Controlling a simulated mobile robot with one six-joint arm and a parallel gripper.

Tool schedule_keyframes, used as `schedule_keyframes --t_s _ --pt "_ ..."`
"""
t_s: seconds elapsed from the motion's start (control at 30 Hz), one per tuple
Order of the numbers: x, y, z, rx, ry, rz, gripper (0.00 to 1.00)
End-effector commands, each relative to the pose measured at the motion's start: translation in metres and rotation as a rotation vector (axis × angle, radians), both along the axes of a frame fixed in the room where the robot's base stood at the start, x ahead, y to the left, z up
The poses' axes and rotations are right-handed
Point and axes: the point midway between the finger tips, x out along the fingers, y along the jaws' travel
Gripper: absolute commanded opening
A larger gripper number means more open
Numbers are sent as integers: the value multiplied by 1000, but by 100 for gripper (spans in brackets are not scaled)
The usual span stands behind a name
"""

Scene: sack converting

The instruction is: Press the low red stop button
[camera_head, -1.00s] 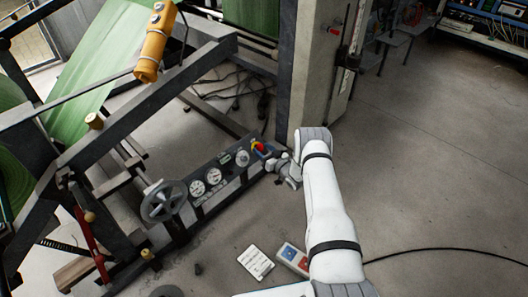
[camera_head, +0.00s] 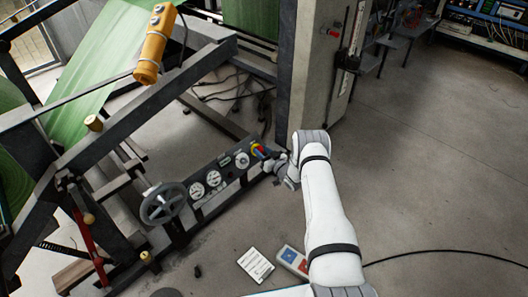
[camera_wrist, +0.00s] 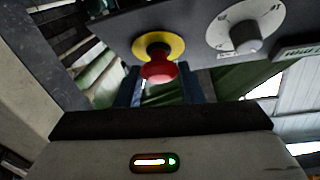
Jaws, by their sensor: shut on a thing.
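The red stop button (camera_wrist: 158,68) is a mushroom head on a yellow collar (camera_wrist: 172,45), on the dark control panel (camera_head: 215,178). In the wrist view it sits between the two blue fingers of my gripper (camera_wrist: 160,88), one on each side. My gripper is shut on it. In the head view my gripper (camera_head: 265,153) is at the panel's right end, and the button is mostly covered there. I cannot tell how far the button is pressed in.
A grey rotary knob (camera_wrist: 240,38) is right of the button in the wrist view. The panel also has gauges (camera_head: 205,184) and a handwheel (camera_head: 163,203). A grey post (camera_head: 308,70) stands just behind my gripper.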

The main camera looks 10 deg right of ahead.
Motion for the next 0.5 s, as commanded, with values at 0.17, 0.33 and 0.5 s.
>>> schedule_keyframes --t_s 0.17,0.33,0.5 --pt "0 -1 0 0 0 -2 0" --pt "3 1 -5 0 -1 -2 0" --pt "7 4 -8 0 0 -3 0"
